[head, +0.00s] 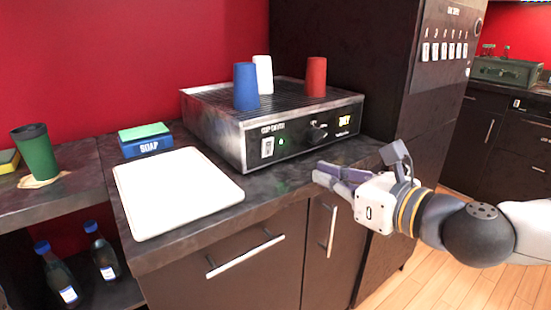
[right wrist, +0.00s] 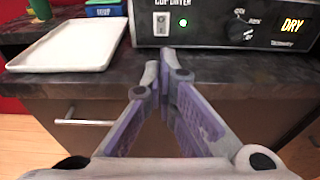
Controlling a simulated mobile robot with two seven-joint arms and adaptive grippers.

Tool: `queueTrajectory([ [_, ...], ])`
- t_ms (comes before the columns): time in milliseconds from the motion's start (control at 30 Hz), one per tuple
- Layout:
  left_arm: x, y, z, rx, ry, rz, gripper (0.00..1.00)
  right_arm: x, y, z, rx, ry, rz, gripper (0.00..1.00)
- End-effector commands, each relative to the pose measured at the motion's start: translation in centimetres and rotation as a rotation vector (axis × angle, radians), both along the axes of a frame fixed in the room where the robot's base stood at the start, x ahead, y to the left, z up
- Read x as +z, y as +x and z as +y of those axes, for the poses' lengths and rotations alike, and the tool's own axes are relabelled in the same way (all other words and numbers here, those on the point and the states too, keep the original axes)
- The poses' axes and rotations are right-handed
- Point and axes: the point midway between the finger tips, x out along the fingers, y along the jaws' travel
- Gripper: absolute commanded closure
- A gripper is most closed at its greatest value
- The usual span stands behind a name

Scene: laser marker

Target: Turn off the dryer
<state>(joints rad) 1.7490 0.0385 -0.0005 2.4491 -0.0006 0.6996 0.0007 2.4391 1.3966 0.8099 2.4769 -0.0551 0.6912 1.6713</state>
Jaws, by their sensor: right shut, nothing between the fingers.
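The cup dryer (head: 272,118) is a metal box with a black front panel and a slatted top, standing on the dark counter. Its front carries a white rocker switch (head: 267,147), a lit green light (head: 281,142), a black knob (head: 318,131) and a yellow DRY label (head: 344,121). In the right wrist view the switch (right wrist: 161,22) and green light (right wrist: 183,22) are ahead of the fingertips. My right gripper (head: 318,172) is shut and empty, in front of the dryer and apart from it, near the counter's front edge. My left gripper is out of view.
A blue cup (head: 246,86), a white cup (head: 263,75) and a red cup (head: 316,77) stand on the dryer. A white tray (head: 180,222) lies left of it, with a soap box (head: 147,146) behind. A tall dark cabinet (head: 385,60) stands at right.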

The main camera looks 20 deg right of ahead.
Motion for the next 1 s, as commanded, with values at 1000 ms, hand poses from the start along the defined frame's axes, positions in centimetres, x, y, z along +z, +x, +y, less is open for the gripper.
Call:
queueTrajectory([
  [1000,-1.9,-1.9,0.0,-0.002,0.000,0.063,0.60,-1.1,11.9,4.4,0.000,-0.002,-0.001,1.00],
])
